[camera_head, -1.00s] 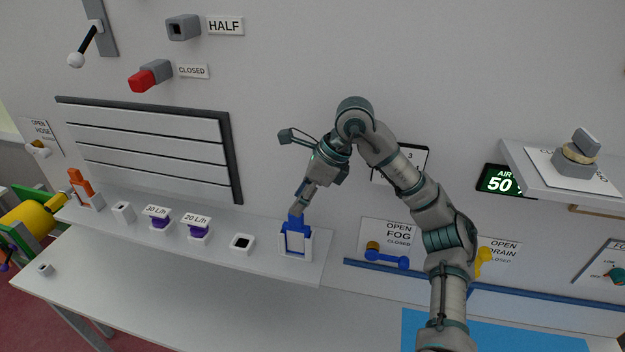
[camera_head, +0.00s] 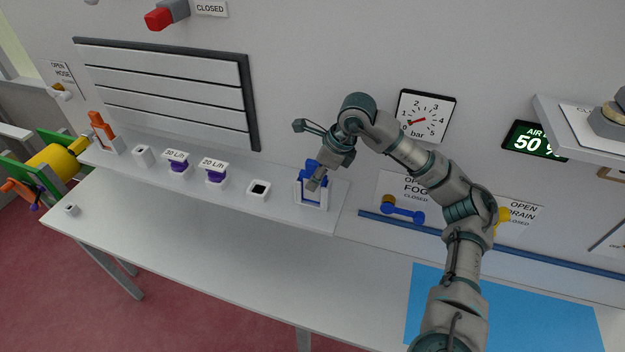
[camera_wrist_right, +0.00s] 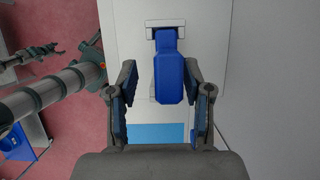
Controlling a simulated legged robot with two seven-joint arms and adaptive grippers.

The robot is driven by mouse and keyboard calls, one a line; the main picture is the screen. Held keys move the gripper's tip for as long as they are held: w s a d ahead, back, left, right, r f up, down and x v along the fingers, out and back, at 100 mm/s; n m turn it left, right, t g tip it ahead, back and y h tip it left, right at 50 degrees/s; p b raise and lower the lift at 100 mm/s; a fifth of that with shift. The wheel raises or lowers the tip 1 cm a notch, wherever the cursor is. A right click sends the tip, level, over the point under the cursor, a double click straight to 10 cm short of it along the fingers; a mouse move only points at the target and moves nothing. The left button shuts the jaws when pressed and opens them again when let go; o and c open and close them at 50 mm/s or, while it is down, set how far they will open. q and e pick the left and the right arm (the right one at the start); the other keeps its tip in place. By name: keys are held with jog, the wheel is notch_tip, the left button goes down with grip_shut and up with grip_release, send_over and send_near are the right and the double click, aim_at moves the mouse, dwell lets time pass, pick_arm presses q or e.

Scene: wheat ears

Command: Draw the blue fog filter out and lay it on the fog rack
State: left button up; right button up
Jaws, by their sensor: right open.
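The blue fog filter (camera_head: 313,166) stands in a white holder (camera_head: 325,205) near the right end of the wall ledge. Its long blue handle (camera_wrist_right: 171,72) shows in the right wrist view. My right gripper (camera_head: 314,183) is at the filter, partly covering it in the head view. My left gripper does not show in the head view. I cannot make out which thing is the fog rack.
Left along the ledge are an empty white socket (camera_head: 259,190), purple filters marked 20 L/h (camera_head: 215,176) and 30 L/h (camera_head: 178,166), and an orange piece (camera_head: 101,126). A blue-handled fog valve (camera_head: 403,211) is to the right. The table's middle (camera_head: 250,260) is clear; a light blue mat (camera_head: 500,310) lies right.

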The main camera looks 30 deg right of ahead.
jog(key=f, duration=0.1)
jog(key=d+f, duration=0.1)
jog(key=w+f, duration=0.1)
jog(key=shift+d, duration=0.15)
jog(key=shift+s+a, duration=0.1)
jog(key=shift+a, duration=0.2)
jog(key=shift+a+r, duration=0.1)
jog(key=shift+a, duration=0.1)
jog(key=shift+c, duration=0.8)
jog(key=shift+a, duration=0.25)
grip_shut()
jog(key=c, duration=0.6)
grip_release()
jog(key=shift+c, duration=0.2)
jog(key=shift+d, duration=0.15)
grip_shut()
jog(key=shift+d, duration=0.2)
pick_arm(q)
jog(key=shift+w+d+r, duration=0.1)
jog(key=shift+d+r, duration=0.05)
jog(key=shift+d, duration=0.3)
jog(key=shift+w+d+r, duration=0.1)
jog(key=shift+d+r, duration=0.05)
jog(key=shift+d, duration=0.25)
pick_arm(e)
jog(key=shift+r, duration=0.15)
